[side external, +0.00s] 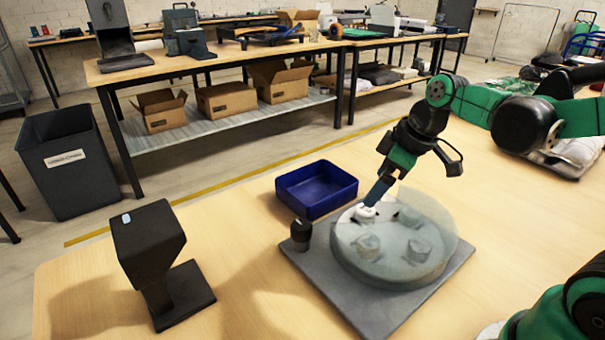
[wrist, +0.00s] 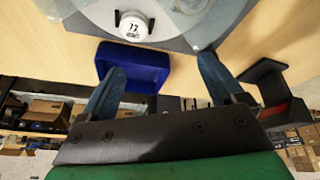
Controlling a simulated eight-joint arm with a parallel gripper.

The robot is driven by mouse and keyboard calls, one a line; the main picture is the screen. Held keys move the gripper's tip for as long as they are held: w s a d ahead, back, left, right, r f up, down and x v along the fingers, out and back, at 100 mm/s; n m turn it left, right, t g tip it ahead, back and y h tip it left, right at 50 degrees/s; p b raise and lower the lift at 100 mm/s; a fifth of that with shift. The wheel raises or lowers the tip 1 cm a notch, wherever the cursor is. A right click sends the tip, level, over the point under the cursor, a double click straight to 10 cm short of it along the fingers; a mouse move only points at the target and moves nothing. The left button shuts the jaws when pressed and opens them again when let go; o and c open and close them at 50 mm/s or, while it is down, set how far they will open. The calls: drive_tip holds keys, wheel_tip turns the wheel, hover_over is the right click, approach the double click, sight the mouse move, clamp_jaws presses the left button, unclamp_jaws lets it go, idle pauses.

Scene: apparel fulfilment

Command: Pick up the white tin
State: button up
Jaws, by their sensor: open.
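The white tin (wrist: 133,26) is a small round white piece with a dark printed mark on top. In the wrist view it sits at the edge of a pale round disc, with short dark prongs at its sides. In the side view the white tin (side external: 364,213) shows at the disc's left rim, partly hidden by my gripper. My gripper (side external: 374,197) points down over that rim, with its blue fingers close to the tin. In the wrist view my gripper (wrist: 162,64) is open, with nothing between the fingers, and the tin lies beyond the fingertips.
The translucent disc (side external: 424,272) with several raised lumps stands on a grey base plate (side external: 352,311). A blue bin (side external: 318,205) is behind it. A small dark cylinder (side external: 301,233) stands at the plate's left corner. A black stand (side external: 157,263) is at left; bare table lies between.

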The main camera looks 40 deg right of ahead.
sight(364, 209)
drive_tip(key=w+d+f+n, duration=0.1)
drive_tip(key=n, duration=0.1)
drive_tip(key=w+d+f+n+g+y, duration=0.1)
drive_tip(key=d+n, duration=0.1)
drive_tip(key=d+f+n+y, duration=0.1)
drive_tip(key=f+n, duration=0.1)
drive_tip(key=shift+w+d+g, duration=0.25)
drive_tip(key=shift+w+g, duration=0.15)
drive_tip(key=shift+w+f+y, duration=0.1)
drive_tip(key=shift+f+y, duration=0.15)
drive_tip(key=shift+y, duration=0.15)
drive_tip(key=shift+x, duration=2.55)
clamp_jaws()
drive_tip(key=shift+r, duration=0.2)
